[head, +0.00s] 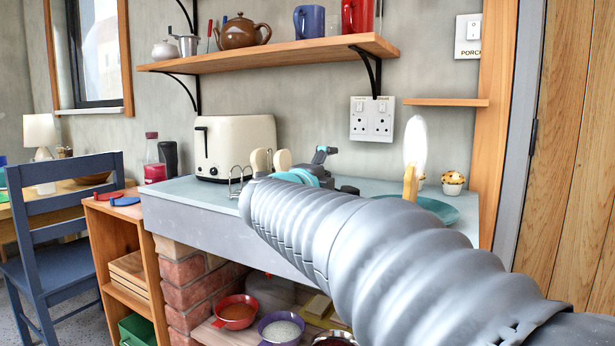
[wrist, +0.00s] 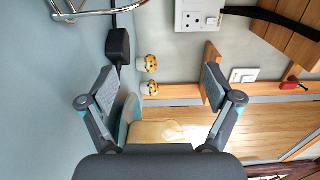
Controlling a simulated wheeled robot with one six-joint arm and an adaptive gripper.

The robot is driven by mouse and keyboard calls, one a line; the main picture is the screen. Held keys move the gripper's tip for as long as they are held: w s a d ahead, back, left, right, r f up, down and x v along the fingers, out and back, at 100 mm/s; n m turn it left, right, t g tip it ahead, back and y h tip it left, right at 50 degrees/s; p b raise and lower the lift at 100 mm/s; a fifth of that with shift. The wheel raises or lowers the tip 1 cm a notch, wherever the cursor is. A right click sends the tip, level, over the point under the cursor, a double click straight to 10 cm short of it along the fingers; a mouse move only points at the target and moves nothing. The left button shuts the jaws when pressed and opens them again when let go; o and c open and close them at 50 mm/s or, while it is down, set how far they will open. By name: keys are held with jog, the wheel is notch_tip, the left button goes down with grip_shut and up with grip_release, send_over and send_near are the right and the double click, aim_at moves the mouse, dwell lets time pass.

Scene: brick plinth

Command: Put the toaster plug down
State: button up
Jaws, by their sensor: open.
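The black toaster plug (wrist: 118,46) sits on or against the pale counter in the wrist view, with its dark cord running up out of the picture. My gripper (wrist: 160,85) is open, with nothing between its fingers. Its left finger's tip is close to the plug's lower end; I cannot tell whether they touch. In the head view my gripper (head: 335,172) is above the counter (head: 190,202), partly hidden by my arm. I cannot make out the plug there. The cream toaster (head: 235,147) stands at the back left of the counter.
A double socket (head: 372,119) is on the wall, also in the wrist view (wrist: 198,16). A toast rack (head: 238,180) stands before the toaster. A teal plate (head: 436,207) and two muffins, one visible here (head: 453,182), are at right. A shelf (head: 270,53) overhangs.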

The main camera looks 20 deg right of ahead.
jog(key=v, duration=1.1)
jog(key=w+a+n+t+y, duration=0.1)
jog(key=a+n+t+y, duration=0.7)
jog(key=n+y, duration=0.45)
jog(key=s+a+f+n+g+y, duration=0.4)
jog(key=a+f+n, duration=0.1)
jog(key=f+n, duration=0.5)
jog(key=s+d+f+n+g+h, duration=0.1)
jog(key=s+d+f+n+g, duration=0.1)
jog(key=s+f+g, duration=0.3)
jog(key=s+d+f+n+g+h, duration=0.1)
jog(key=s+d+f+n+g, duration=0.2)
jog(key=s+f, duration=1)
jog(key=shift+d+f+n+g, duration=0.35)
jog(key=shift+d+f+g, duration=0.15)
jog(key=shift+f+g, duration=0.35)
